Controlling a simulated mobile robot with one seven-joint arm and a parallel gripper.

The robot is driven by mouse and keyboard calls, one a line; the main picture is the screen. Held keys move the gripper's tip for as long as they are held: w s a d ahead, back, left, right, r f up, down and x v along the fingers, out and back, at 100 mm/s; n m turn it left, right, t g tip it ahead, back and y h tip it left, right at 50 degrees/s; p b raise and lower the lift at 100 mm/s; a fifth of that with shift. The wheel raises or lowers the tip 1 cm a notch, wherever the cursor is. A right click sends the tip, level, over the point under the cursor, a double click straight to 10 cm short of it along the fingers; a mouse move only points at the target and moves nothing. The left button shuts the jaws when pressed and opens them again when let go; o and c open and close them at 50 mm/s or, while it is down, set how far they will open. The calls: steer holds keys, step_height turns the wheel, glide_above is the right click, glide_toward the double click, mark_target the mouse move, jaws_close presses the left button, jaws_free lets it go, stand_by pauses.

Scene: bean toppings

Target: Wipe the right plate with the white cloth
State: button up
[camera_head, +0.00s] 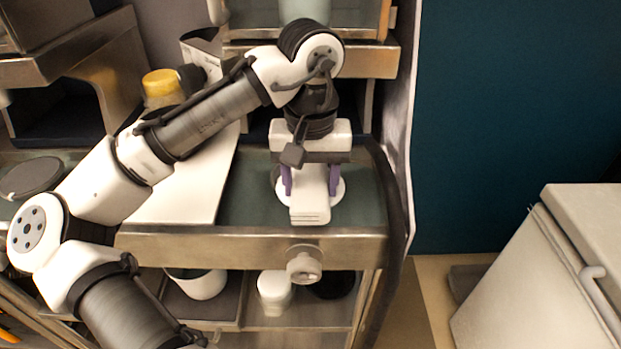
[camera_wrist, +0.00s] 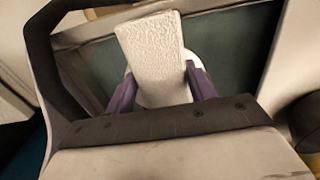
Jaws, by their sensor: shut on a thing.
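My gripper (camera_head: 308,182) points down over the counter, with its purple fingers on both sides of the white cloth. The white cloth (camera_head: 310,203) is a thick, block-like pad, and its front end reaches toward the counter's front edge. It also shows between the fingers (camera_wrist: 153,87) in the wrist view, with a rough surface (camera_wrist: 152,50). A white round plate (camera_head: 337,190) lies under the cloth and gripper, mostly hidden, with only its rim showing at the sides. I cannot tell whether the cloth touches the plate.
The green-grey counter (camera_head: 245,195) has a metal front edge with a round knob (camera_head: 304,263). A white board (camera_head: 190,195) lies to the left, near a yellow-lidded jar (camera_head: 161,84). A black hose (camera_head: 391,220) and wall edge bound the right. White containers (camera_head: 274,291) stand on the shelf below.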

mark_target(310, 170)
steer(key=shift+f, duration=0.4)
steer(key=shift+w, duration=0.1)
steer(key=shift+w+r+p, duration=0.2)
steer(key=shift+w+p, duration=0.4)
steer(key=shift+w, duration=0.85)
steer(key=shift+s, duration=0.1)
steer(key=shift+s+f+p, duration=0.15)
steer(key=shift+s+p, duration=0.4)
steer(key=shift+s, duration=0.9)
steer(key=shift+w, duration=0.1)
steer(key=shift+w+p, duration=0.75)
steer(key=shift+w, duration=0.7)
